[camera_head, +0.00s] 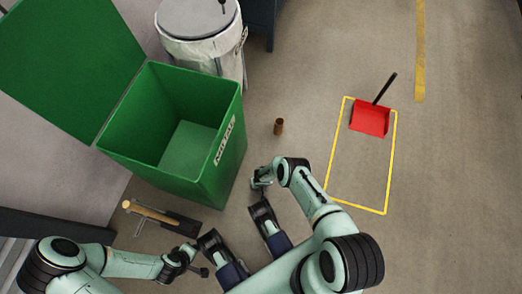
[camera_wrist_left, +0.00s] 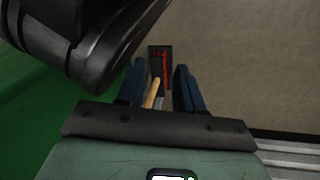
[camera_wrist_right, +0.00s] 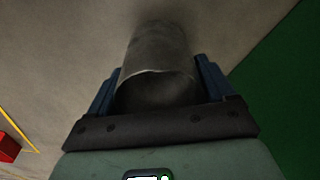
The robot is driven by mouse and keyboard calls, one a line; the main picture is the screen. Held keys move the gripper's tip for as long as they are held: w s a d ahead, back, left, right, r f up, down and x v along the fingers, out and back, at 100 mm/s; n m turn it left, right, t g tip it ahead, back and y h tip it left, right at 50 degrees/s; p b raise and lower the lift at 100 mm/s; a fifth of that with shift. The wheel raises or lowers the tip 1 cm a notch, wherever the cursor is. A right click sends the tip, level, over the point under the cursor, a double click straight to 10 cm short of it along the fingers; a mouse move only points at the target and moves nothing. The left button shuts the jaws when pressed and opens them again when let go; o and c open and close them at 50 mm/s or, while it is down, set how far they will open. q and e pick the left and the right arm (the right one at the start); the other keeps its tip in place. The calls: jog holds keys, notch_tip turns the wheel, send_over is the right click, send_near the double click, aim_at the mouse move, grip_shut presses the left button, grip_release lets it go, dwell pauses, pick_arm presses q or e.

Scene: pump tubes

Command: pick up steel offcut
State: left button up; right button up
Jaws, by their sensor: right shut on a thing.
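The steel offcut (camera_wrist_right: 158,65) is a short, wide grey tube with an open near end. In the right wrist view it sits between the two blue fingers of my right gripper (camera_wrist_right: 155,88), which is shut on it. In the head view my right gripper (camera_head: 261,181) is low beside the right side of the green bin; the offcut cannot be made out there. My left gripper (camera_head: 195,262) is at the lower left, below the bin. In the left wrist view its fingers (camera_wrist_left: 160,88) are apart with nothing gripped between them.
The open green bin (camera_head: 236,165) has its lid tipped left. A white-sided drum (camera_head: 208,55) stands behind it. A small brown cylinder (camera_head: 279,126) stands on the floor. A wooden-handled tool (camera_head: 148,211) and dark tray lie left.

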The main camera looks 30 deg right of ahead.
notch_tip(320, 180, up, 3)
jog(key=shift+w+r+p, duration=0.1)
jog(key=shift+p, duration=0.75)
pick_arm(q)
jog(key=w+d+r+t+p, duration=0.1)
jog(key=w+d+r+p, duration=0.15)
jog(key=r, duration=0.35)
pick_arm(e)
notch_tip(320, 180, up, 2)
jog(key=shift+r+b, duration=0.1)
jog(key=shift+b, duration=0.3)
pick_arm(q)
jog(key=s+d+r+m+g+h+p, duration=0.1)
jog(key=s+d+r+g+p, duration=0.2)
jog(key=s+r+p, duration=0.5)
jog(key=shift+s+d+r+h+p, duration=0.25)
jog(key=shift+s+r+h+p, duration=0.15)
jog(key=shift+s+r, duration=0.35)
pick_arm(e)
notch_tip(320, 180, up, 12)
pick_arm(q)
jog(key=shift+s+f, duration=0.1)
